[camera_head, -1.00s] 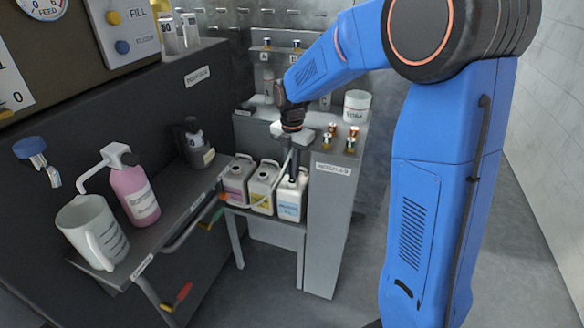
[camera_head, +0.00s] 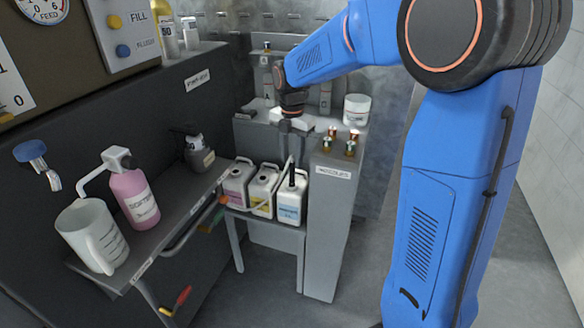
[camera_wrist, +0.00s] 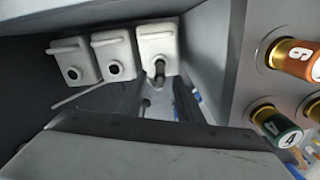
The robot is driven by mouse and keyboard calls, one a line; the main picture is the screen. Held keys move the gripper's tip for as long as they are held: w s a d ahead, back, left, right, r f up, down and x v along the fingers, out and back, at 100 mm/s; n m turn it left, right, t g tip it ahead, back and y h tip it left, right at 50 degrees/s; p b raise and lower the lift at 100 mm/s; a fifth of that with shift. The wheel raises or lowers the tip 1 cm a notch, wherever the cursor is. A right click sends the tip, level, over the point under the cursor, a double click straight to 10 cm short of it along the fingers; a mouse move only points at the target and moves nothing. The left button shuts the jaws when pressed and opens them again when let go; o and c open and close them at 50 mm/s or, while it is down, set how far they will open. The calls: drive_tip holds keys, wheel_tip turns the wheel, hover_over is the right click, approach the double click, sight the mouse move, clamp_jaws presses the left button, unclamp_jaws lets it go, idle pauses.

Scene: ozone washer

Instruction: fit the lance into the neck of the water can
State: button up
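The water can (camera_head: 290,208) is the white can with a blue label, rightmost of three on a low shelf; the wrist view shows it (camera_wrist: 156,35) at top centre. The lance (camera_head: 292,178) shows as a short dark upright piece at the can's neck, with a pale hose beside it. In the wrist view the lance (camera_wrist: 158,72) appears in the neck opening; how deep it sits is hidden. My gripper (camera_head: 291,140) is above the can. Its dark fingers (camera_wrist: 160,102) look apart in the wrist view, with nothing clearly clamped between them.
Two similar cans, pink-labelled (camera_head: 237,185) and yellow-labelled (camera_head: 263,190), stand close on the left. A grey cabinet (camera_head: 325,230) rises close on the right, with several nozzles (camera_head: 350,148) and a white tub (camera_head: 356,108) on top. A jug (camera_head: 92,235) and pink bottle (camera_head: 135,195) stand left.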

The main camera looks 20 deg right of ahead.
wheel_tip(320, 180, up, 6)
drive_tip(key=shift+r, duration=0.15)
idle(0.5)
